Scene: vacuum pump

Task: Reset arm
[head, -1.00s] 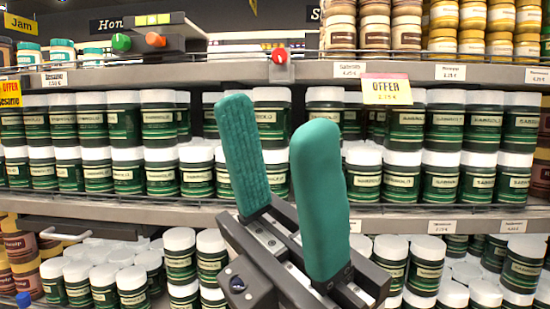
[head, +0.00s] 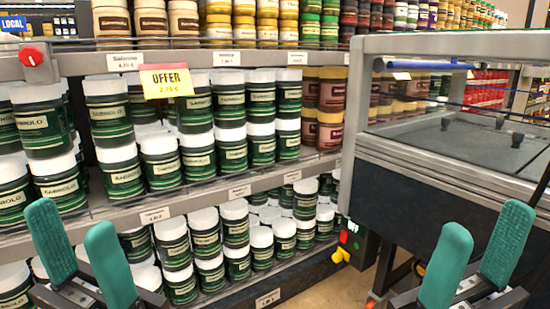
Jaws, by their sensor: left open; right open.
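My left gripper (head: 72,220) is at the lower left in the head view. Its two green fingers point up and stand apart, with nothing between them. My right gripper (head: 484,222) is at the lower right, in front of the grey machine (head: 440,175). Its green fingers are also apart and empty. Both grippers appear clear of the shelf goods. The lower parts of both arms are cut off by the frame's bottom edge.
Shelves of green jars with white lids (head: 110,110) fill the left and middle. A yellow offer tag (head: 166,80) and a red knob (head: 30,57) are on the upper shelf edge. A red, green and yellow control box (head: 349,238) sits low beside the machine. Some floor (head: 325,285) shows.

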